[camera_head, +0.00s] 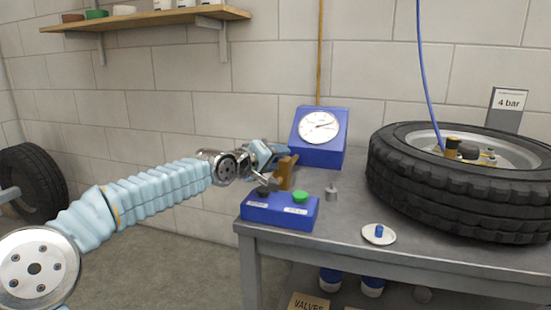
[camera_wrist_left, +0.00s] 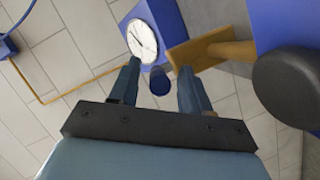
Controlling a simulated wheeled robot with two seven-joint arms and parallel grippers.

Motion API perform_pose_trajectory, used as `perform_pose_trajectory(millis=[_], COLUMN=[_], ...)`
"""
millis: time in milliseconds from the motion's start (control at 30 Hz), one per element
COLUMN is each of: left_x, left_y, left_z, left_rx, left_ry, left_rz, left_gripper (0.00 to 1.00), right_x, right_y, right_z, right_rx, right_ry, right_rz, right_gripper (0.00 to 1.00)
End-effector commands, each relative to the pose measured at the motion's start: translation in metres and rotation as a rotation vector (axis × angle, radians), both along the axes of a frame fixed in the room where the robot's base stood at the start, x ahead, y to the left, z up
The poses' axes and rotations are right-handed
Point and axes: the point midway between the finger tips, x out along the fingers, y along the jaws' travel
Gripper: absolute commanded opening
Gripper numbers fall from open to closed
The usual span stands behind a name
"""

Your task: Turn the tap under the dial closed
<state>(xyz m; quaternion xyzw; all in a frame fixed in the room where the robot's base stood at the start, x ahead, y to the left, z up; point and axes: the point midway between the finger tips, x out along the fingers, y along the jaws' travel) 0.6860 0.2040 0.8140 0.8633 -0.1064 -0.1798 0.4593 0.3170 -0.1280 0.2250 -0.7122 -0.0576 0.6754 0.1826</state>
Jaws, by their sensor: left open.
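The white round dial (camera_head: 319,127) sits on the sloped face of a blue box at the back of the bench. It also shows in the wrist view (camera_wrist_left: 142,40). Below it, a brass-coloured piece (camera_head: 287,172), perhaps part of the tap, stands beside my left gripper (camera_head: 268,154). In the wrist view this piece is a flat brown plate with a rod (camera_wrist_left: 190,55), right of the fingers. A short blue cylinder (camera_wrist_left: 160,80), perhaps the tap's handle, shows between the two open fingers; I cannot tell whether they touch it. My right gripper is not in view.
A blue control box (camera_head: 278,210) with a green button and a dark knob stands at the bench's front left corner. A small metal weight (camera_head: 331,193) and a white dish (camera_head: 379,235) lie right of it. A large tyre (camera_head: 465,190) fills the bench's right side.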

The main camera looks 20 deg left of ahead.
Motion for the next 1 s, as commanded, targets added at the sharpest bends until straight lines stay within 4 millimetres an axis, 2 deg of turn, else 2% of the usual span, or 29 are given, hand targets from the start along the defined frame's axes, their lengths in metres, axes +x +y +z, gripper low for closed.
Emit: perform_pose_trajectory(millis=[200,500,833,1000], left_x=[0.0001,-0.0001,0.0001,0.0028], left_y=[0.0,-0.0001,-0.0006,-0.0069], left_z=[-0.0002,-0.0002,-0.0005,-0.0006], left_rx=[0.0,0.0,0.0,0.0], left_ry=[0.0,0.0,0.001,0.0], left_rz=[0.0,0.0,0.0,0.002], left_gripper=[0.46,0.0,0.0,0.0], right_x=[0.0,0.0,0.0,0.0], right_y=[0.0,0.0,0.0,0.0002], right_z=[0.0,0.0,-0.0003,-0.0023], right_rx=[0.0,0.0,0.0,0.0], right_ry=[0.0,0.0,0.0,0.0], right_rz=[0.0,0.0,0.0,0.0], right_gripper=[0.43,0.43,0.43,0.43])
